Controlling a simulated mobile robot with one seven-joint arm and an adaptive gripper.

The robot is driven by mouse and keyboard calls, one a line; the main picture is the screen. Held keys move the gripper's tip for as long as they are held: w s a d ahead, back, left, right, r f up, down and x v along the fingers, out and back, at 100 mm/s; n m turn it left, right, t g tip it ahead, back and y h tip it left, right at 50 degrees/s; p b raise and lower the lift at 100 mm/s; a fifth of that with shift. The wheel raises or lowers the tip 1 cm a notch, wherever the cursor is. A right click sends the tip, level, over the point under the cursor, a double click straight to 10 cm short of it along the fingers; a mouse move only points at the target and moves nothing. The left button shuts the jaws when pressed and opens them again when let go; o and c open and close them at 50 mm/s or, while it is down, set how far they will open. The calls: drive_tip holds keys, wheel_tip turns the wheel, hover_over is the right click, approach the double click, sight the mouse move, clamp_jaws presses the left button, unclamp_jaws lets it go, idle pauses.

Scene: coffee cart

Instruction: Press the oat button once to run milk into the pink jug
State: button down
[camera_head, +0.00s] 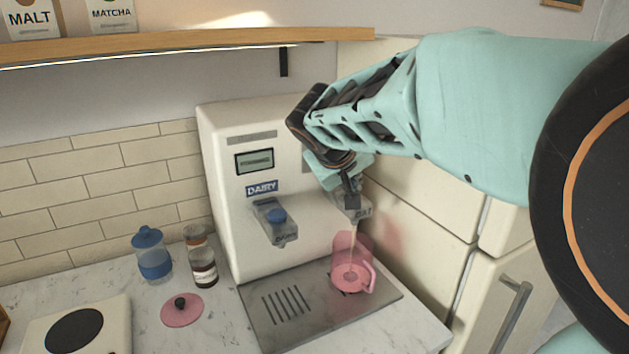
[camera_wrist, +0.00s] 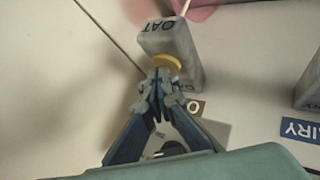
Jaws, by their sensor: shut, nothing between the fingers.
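The pink jug (camera_head: 340,282) stands on the drip tray (camera_head: 315,320) under the right spout of the white milk dispenser (camera_head: 235,130). A thin pale stream runs from that spout (camera_head: 358,209) into the jug. My gripper (camera_head: 351,196) is shut and empty, its tips at the oat spout. In the wrist view my gripper (camera_wrist: 160,76) points at the tan oat button (camera_wrist: 167,62) on the grey block marked OAT (camera_wrist: 165,35). The tips appear to touch the button or sit right against it. Part of the pink jug shows at the top edge (camera_wrist: 205,13).
The left spout with a blue button (camera_head: 275,216) is beside the oat spout. A blue-lidded jar (camera_head: 153,258), a dark-bottomed bottle (camera_head: 203,262) and a pink lid (camera_head: 182,309) stand left on the counter. Cream cabinets (camera_head: 420,200) are close on the right. A shelf (camera_head: 190,38) is above.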

drive_tip(key=shift+r+p, duration=0.55)
drive_tip(key=shift+r, duration=0.35)
drive_tip(key=shift+r+p, duration=1.75)
drive_tip(key=shift+r, duration=0.8)
